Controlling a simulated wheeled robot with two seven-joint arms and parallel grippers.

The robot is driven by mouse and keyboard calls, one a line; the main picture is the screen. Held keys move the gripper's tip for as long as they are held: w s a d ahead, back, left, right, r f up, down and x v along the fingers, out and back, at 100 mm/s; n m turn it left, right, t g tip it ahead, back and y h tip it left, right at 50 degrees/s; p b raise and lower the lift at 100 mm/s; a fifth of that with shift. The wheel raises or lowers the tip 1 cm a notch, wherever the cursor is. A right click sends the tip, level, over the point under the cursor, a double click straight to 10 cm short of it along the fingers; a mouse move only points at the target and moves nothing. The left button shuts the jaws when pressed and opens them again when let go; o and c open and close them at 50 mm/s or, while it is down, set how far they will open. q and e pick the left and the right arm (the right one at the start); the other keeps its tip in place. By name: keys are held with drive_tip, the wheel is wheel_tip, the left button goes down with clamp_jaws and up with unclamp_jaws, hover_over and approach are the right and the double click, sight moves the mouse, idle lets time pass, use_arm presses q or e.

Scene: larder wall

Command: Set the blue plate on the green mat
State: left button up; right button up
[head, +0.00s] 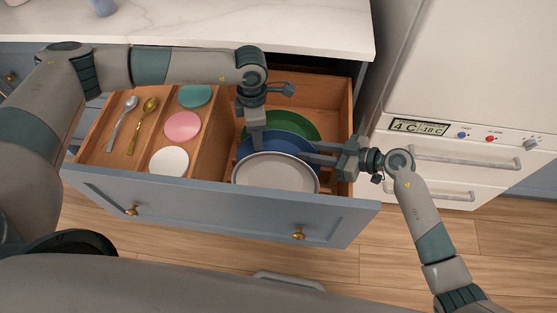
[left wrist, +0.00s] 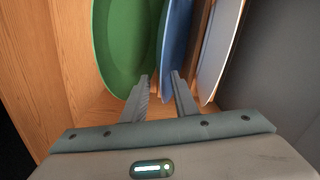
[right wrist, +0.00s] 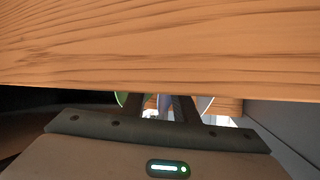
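The blue plate (head: 283,148) stands on edge in the open drawer, between a green plate (head: 297,124) and a white plate (head: 275,175). My left gripper (head: 257,148) reaches down at the blue plate's left side. In the left wrist view its fingers (left wrist: 160,80) are apart, with the blue plate's rim (left wrist: 177,40) between them; a gap shows beside the rim. My right gripper (head: 315,153) is at the blue plate's right side. In the right wrist view its fingers (right wrist: 163,102) are apart, mostly hidden behind wood; contact cannot be told. No green mat is in view.
The drawer's left part holds a silver spoon (head: 122,117), a gold spoon (head: 146,115) and teal, pink and white round dishes (head: 182,126). A marble counter (head: 300,25) lies behind the drawer. A white fridge (head: 470,70) stands to the right.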

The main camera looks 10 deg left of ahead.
use_arm(q)
drive_tip(key=shift+c, duration=0.5)
use_arm(e)
drive_tip(key=shift+c, duration=0.5)
use_arm(q)
clamp_jaws()
use_arm(e)
clamp_jaws()
drive_tip(key=shift+r, duration=0.1)
